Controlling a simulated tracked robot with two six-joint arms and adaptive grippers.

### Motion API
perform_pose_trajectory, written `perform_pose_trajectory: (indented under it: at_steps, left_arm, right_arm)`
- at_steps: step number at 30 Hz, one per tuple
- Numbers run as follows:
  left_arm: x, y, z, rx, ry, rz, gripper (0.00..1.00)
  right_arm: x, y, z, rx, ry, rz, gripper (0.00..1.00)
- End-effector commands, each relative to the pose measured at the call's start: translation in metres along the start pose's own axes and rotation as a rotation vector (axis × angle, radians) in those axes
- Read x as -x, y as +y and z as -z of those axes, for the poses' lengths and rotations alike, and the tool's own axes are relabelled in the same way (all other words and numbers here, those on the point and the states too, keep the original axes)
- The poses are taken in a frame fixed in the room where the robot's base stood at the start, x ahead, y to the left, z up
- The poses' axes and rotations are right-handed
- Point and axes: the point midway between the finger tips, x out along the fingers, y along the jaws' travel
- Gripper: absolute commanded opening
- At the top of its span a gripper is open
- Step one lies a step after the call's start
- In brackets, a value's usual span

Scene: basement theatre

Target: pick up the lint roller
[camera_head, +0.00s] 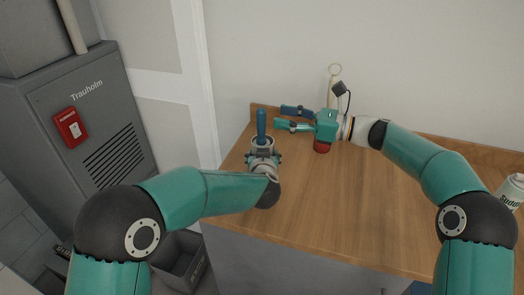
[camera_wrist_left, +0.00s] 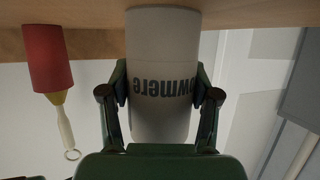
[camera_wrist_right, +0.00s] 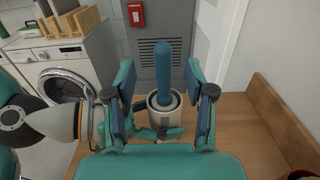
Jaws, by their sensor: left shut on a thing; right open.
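The lint roller appears as an upright blue handle (camera_head: 262,123) rising out of a white canister (camera_head: 262,144) on the wooden counter. The blue handle (camera_wrist_right: 163,72) and the canister rim also show in the right wrist view; the roller's lower end is hidden inside. My left gripper (camera_head: 265,158) is shut on the canister, one finger on each side, and the lettered canister wall (camera_wrist_left: 160,105) fills the middle of the left wrist view. My right gripper (camera_head: 281,117) is open and empty, just right of the handle. In its wrist view the handle stands between the fingers (camera_wrist_right: 163,100), beyond them.
A red cylinder (camera_head: 322,146) with a pale handle and ring stands behind my right gripper; it also shows in the left wrist view (camera_wrist_left: 46,60). A lettered can (camera_head: 512,190) stands at the far right. The counter (camera_head: 360,215) is bare in front. A low ledge runs along the wall.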

Motion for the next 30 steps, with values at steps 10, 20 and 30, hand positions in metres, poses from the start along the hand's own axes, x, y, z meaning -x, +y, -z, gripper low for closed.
perform_pose_trajectory:
  at_steps: [10, 20, 30]
  left_arm:
    - [0.0, -0.001, -0.001, 0.0, -0.001, 0.001, 0.27]
    - [0.0, -0.001, -0.001, 0.0, -0.001, 0.001, 0.27]
    - [0.0, -0.001, -0.001, 0.0, -0.002, 0.001, 0.27]
  right_arm:
    - [-0.03, -0.002, -0.001, 0.003, 0.0, -0.002, 0.54]
    - [-0.066, -0.004, -0.003, 0.003, 0.001, -0.001, 0.54]
    - [-0.066, -0.004, -0.003, 0.002, 0.001, 0.0, 0.32]
